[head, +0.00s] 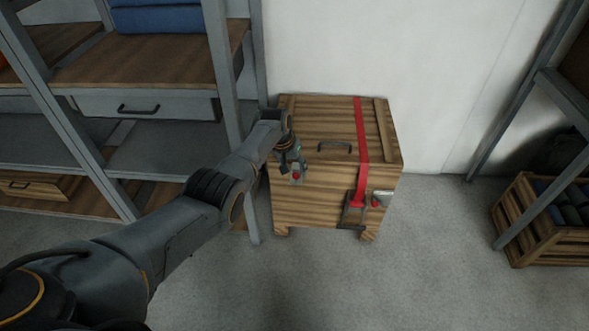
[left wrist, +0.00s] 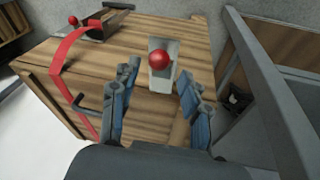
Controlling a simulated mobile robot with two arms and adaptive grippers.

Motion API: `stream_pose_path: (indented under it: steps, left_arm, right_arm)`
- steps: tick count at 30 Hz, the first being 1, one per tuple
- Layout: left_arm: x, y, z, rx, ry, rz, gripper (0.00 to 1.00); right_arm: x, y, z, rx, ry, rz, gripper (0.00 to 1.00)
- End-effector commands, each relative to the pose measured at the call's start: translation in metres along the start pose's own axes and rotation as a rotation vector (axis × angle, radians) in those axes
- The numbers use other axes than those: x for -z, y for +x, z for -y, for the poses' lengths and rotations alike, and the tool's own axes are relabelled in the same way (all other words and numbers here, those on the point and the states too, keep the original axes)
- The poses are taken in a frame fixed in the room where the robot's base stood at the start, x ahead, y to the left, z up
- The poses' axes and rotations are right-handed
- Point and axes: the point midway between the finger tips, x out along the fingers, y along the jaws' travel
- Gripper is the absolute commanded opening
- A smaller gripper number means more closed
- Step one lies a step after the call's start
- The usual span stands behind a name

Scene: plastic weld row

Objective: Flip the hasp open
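A wooden crate (head: 325,178) stands by the wall, also in the left wrist view (left wrist: 190,38). A pale metal hasp (left wrist: 161,79) with a red ball knob (left wrist: 159,60) is on its front, towards the left; the knob also shows in the head view (head: 295,175). My left gripper (head: 292,163) is at this hasp. In the left wrist view its fingers (left wrist: 159,72) are apart, one on each side of the knob, with gaps. A second pale hasp (head: 384,197) with a red knob sits at the crate's front right. My right gripper is not in view.
A red strap (head: 361,140) runs over the lid to a dark buckle (head: 354,208) beside the second hasp. A dark handle (head: 335,146) is on the lid. A grey shelf rack (head: 235,90) stands close left. A slatted crate (head: 540,225) is at right; floor between is clear.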

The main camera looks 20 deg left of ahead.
Motion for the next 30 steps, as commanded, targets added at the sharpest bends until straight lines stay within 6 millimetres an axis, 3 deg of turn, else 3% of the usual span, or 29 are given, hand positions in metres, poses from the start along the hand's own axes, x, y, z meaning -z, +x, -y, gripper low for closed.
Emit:
stream_pose_path:
  steps: [8, 14, 20, 30]
  left_arm:
    - [-0.003, 0.002, -0.002, -0.003, 0.000, 0.007, 0.46]
    - [-0.003, -0.010, -0.002, -0.004, 0.000, 0.007, 0.46]
    - [-0.002, -0.037, -0.001, -0.004, 0.000, 0.004, 0.46]
    - [-0.001, -0.099, 0.000, -0.002, -0.001, 0.002, 0.46]
  right_arm:
    - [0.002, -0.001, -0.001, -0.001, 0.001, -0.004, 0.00]
    - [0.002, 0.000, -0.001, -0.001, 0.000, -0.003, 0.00]
    - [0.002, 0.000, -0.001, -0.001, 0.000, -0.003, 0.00]
    - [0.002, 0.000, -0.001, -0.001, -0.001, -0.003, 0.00]
